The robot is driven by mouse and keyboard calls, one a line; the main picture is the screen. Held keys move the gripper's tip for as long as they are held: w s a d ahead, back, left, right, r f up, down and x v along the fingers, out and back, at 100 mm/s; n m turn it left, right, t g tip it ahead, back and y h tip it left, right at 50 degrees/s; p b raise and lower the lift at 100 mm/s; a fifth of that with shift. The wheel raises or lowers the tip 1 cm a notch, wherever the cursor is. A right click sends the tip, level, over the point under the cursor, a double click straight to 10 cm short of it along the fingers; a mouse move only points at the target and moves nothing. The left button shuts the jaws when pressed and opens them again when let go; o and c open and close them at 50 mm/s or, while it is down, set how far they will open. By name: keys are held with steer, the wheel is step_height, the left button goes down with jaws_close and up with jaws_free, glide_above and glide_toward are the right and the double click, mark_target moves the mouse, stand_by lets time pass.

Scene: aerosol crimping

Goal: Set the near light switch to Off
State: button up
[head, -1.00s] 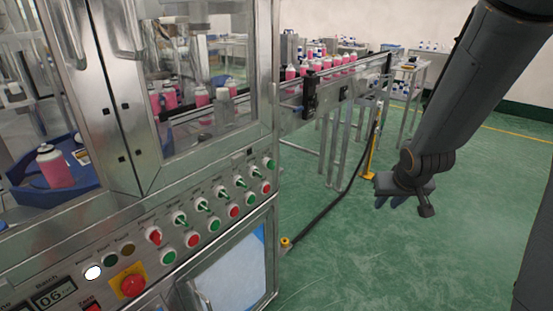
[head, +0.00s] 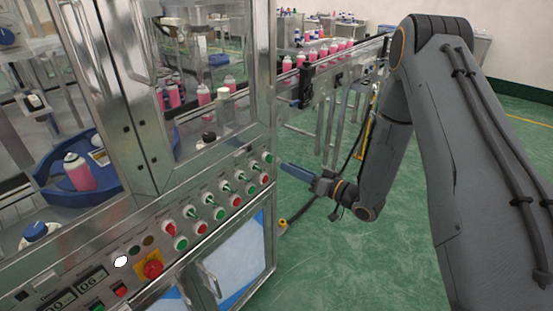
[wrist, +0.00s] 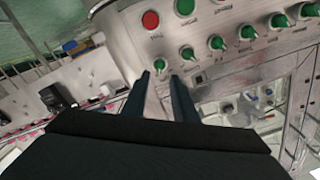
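A row of green rotary switches (head: 225,188) runs along the sloping metal control panel, with a red rotary switch (head: 169,228) at its left end. The labels are too small to read, so I cannot tell which is the near light switch. My gripper (head: 284,167) is just off the panel's right end, its fingers pointing at it. In the wrist view my gripper (wrist: 161,77) has its two fingers apart with a narrow empty gap. The end switch (wrist: 160,65) appears just beyond the fingertips; contact is not visible. Other switches (wrist: 216,43) stretch away to the right there.
Green and red push buttons (head: 219,214) sit below the switches. A red emergency stop (head: 152,269) on a yellow plate is farther left. A conveyor (head: 340,60) with pink cans runs behind my gripper. Open green floor (head: 340,260) lies right of the cabinet.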

mark_target(270, 159)
steer(key=p+x, duration=0.1)
steer(key=x, duration=0.6)
steer(key=shift+p, duration=0.3)
jaws_close()
